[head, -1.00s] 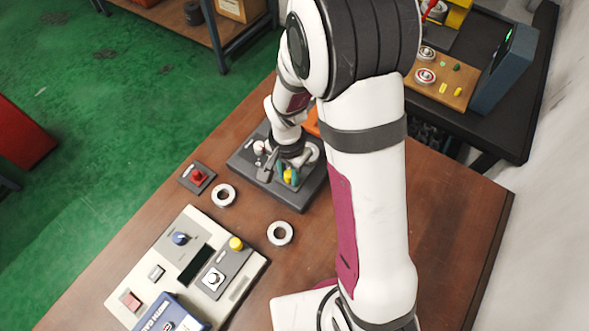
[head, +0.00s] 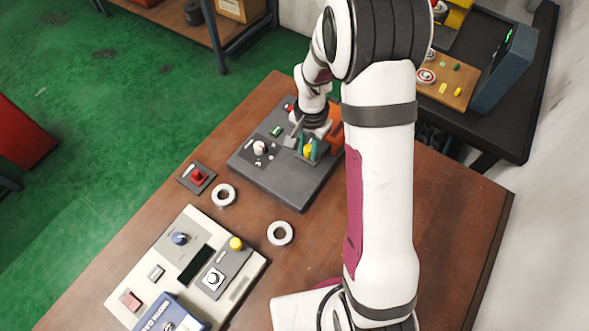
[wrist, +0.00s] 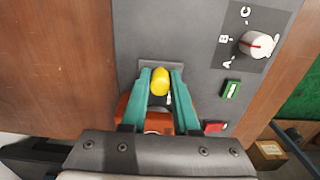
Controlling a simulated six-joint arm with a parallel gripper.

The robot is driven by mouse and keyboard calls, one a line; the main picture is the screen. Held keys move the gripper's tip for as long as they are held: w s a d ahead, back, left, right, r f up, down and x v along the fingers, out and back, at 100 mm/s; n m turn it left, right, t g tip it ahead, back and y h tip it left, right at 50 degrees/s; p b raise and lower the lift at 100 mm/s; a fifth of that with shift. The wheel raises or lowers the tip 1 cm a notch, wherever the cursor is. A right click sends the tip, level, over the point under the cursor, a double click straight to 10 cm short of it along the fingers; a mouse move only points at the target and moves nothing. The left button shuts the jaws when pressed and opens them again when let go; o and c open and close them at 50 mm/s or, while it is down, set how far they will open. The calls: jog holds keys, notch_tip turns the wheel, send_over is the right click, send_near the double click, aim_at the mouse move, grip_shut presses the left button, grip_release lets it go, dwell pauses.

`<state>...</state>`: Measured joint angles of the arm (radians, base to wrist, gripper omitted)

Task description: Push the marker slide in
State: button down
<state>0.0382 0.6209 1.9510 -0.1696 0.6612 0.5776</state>
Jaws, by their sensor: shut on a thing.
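A yellow knob (wrist: 160,81), which I take to be the marker slide's handle, is between the two teal fingers of my gripper (wrist: 161,80). My gripper is shut on it, low over the dark grey panel (wrist: 165,25). In the head view the knob (head: 307,151) shows between the fingers of my gripper (head: 307,150), towards the panel's right side. An orange block (wrist: 157,121) lies behind the knob, partly hidden by my gripper; it also shows in the head view (head: 336,124). I cannot tell whether the knob touches the block.
The panel also carries a white dial marked A, B, C (wrist: 259,45), a green switch (wrist: 231,89) and a red part (wrist: 215,127). Two metal rings (head: 223,194), a red-button box (head: 197,178) and a light control console (head: 190,262) are on the wooden table.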

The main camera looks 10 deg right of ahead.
jog(key=shift+w+d, duration=0.25)
jog(key=shift+w, duration=0.05)
dwell(0.4)
jog(key=c, duration=0.8)
grip_release()
jog(key=shift+c, duration=0.2)
jog(key=shift+s, duration=0.1)
jog(key=shift+r, duration=3.5)
